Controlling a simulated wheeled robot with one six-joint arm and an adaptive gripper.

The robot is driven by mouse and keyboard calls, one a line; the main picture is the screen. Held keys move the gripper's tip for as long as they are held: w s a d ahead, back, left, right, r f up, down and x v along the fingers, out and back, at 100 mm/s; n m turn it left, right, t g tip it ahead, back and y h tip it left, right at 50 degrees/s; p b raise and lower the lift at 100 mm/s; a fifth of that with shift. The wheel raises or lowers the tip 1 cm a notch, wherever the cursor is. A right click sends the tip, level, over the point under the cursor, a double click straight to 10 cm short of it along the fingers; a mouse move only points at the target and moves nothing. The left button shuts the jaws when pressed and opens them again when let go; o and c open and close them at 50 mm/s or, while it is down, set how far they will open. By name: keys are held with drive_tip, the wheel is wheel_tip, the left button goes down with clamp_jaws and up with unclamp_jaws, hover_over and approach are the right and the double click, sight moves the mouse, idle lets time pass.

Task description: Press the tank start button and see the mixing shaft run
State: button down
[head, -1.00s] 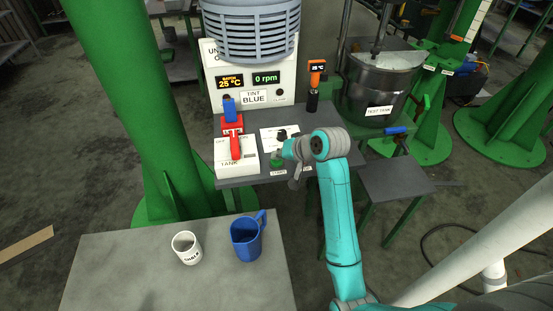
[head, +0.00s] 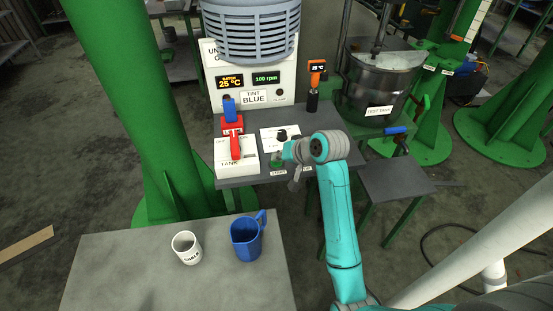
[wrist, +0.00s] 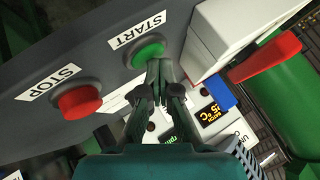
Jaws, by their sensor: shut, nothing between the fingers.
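The green start button (wrist: 147,54) sits on the grey panel under a START label in the wrist view. My gripper (wrist: 158,66) is shut and empty, its fingertips at the lower edge of the button; I cannot tell whether they touch it. In the head view my gripper (head: 280,156) is over the panel's front edge by the START label. The red stop button (wrist: 80,101) is beside it with a STOP label. The display on the white control board (head: 267,78) reads 100 rpm and 25 °C. The tank (head: 380,84) stands at the back right; its shaft (head: 383,28) enters from above, and its motion cannot be told.
A white box with a red lever (head: 236,147) stands left of the buttons. A white mug (head: 187,248) and a blue mug (head: 247,236) stand on the front table (head: 130,270). A thick green column (head: 125,95) rises at left.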

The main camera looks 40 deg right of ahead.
sight(278, 163)
drive_tip(key=shift+r, duration=1.3)
drive_tip(key=shift+r, duration=2.5)
